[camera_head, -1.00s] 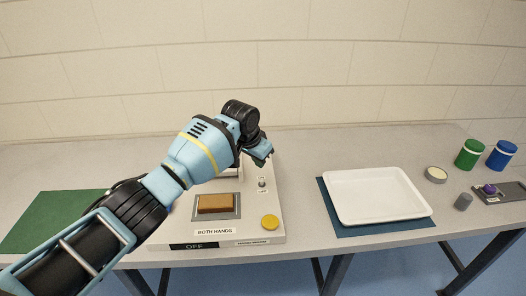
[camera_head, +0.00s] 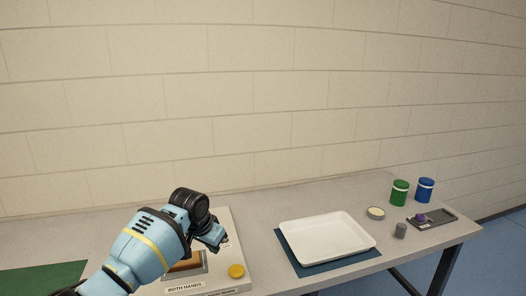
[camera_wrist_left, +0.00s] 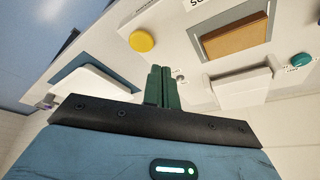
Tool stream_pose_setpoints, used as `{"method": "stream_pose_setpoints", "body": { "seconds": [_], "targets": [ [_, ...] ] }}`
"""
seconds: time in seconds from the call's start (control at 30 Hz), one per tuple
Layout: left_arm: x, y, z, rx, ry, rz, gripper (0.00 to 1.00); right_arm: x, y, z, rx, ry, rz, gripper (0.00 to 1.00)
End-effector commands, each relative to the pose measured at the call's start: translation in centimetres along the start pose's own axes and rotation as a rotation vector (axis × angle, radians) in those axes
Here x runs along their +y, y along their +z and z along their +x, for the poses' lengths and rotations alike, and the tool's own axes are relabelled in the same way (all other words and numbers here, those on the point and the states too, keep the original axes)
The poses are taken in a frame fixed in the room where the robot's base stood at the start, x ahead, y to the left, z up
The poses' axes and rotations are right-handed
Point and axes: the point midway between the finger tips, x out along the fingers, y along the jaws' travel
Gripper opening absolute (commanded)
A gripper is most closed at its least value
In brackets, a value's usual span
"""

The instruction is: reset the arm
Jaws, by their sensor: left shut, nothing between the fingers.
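My left arm comes in from the lower left in the head view, over the badge press (camera_head: 213,283). My left gripper (camera_head: 221,244) is at the press's right side, just behind the yellow button (camera_head: 236,271) in the picture. In the left wrist view its two dark green fingers (camera_wrist_left: 163,86) are together with nothing between them. The yellow button (camera_wrist_left: 142,41) and the brown pad (camera_wrist_left: 236,36) of the press show beyond them. The arm hides much of the press in the head view. My right gripper is not in view.
A white tray (camera_head: 325,240) lies on a blue mat (camera_head: 290,256) to the right. A green jar (camera_head: 399,193), a blue jar (camera_head: 425,190), a round tin (camera_head: 376,212), a grey cylinder (camera_head: 401,230) and a dark holder (camera_head: 440,219) stand farther right. A green mat (camera_head: 45,280) lies left.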

Motion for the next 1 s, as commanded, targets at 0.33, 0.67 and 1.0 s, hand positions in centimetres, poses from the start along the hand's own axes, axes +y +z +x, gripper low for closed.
{"method": "stream_pose_setpoints", "body": {
  "seconds": [0.33, 0.67, 1.0],
  "targets": [
    [4.0, 4.9, 7.0, 0.065, 0.059, -0.008, 0.00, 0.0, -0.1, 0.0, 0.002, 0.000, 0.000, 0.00],
    [9.8, 14.0, 14.2, 0.186, 0.118, -0.073, 0.00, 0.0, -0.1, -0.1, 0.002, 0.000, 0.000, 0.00],
    [14.1, 25.7, 17.0, 0.316, 0.105, -0.187, 0.00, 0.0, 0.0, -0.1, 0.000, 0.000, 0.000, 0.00]
  ]
}}
